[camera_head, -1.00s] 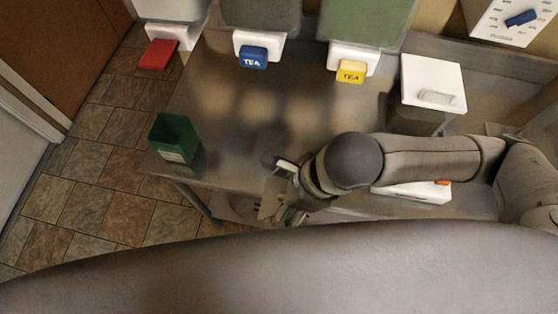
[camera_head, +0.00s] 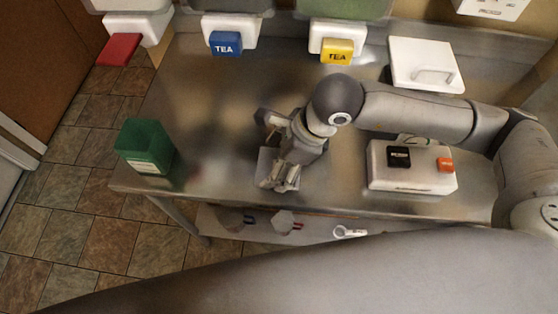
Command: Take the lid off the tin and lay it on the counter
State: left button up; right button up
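A white square lid (camera_head: 440,78) with a raised loop handle lies flat at the back right of the steel counter. It appears to sit on a box-shaped tin, whose body is mostly hidden now. My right gripper (camera_head: 264,150) is over the middle of the counter, to the left of and nearer than the lid. Its fingers look spread apart with nothing between them. My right arm crosses in front of the lid. My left gripper is not in view.
An open green box (camera_head: 146,150) stands at the counter's left edge. A white scale-like device (camera_head: 412,180) with an orange button lies at the right front. Dispensers with red, blue (camera_head: 226,43) and yellow (camera_head: 337,51) taps overhang the back. Bare counter (camera_head: 195,110) lies left of my gripper.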

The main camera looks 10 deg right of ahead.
jog(key=shift+w+d+f, duration=0.15)
jog(key=shift+w+f, duration=0.3)
jog(key=shift+f, duration=0.1)
jog(key=shift+w+d+f, duration=0.15)
jog(key=shift+w+f, duration=0.3)
jog(key=shift+f, duration=0.1)
jog(key=f+p, duration=0.2)
jog(key=f, duration=0.1)
jog(key=shift+w, duration=0.2)
jog(key=shift+d+f, duration=0.1)
jog(key=shift+f, duration=0.15)
jog(key=shift+f, duration=0.1)
jog(key=shift+f, duration=0.15)
jog(key=o, duration=1.1)
jog(key=shift+c, duration=0.2)
jog(key=shift+r, duration=0.2)
